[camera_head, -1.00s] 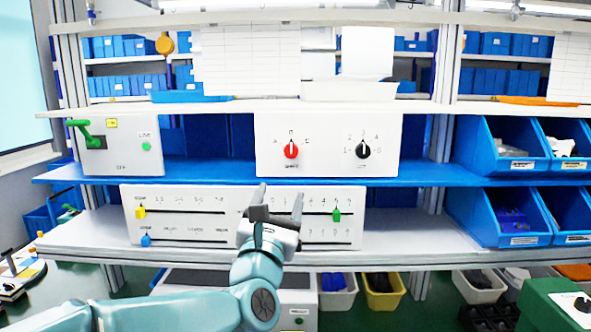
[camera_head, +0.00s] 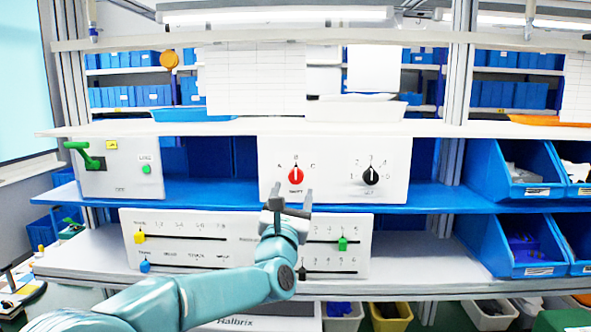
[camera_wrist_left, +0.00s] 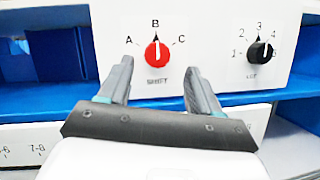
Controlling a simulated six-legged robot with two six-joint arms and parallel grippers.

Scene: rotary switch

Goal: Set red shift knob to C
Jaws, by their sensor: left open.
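The red shift knob (camera_head: 296,175) sits on the white panel on the middle shelf, with the letters A, B and C around it. Its white pointer line stands upright, toward B; this shows clearly in the left wrist view (camera_wrist_left: 157,54). My left gripper (camera_head: 288,198) is open and empty, just below and in front of the knob. In the left wrist view its two fingers (camera_wrist_left: 157,78) stand apart, one on each side below the knob, not touching it. My right gripper is not in view.
A black numbered knob (camera_head: 371,175) is to the right on the same panel. Below is a slider panel (camera_head: 200,260) with green, yellow and blue sliders. A green-handled box (camera_head: 120,178) stands at left. Blue bins (camera_head: 512,170) are at right.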

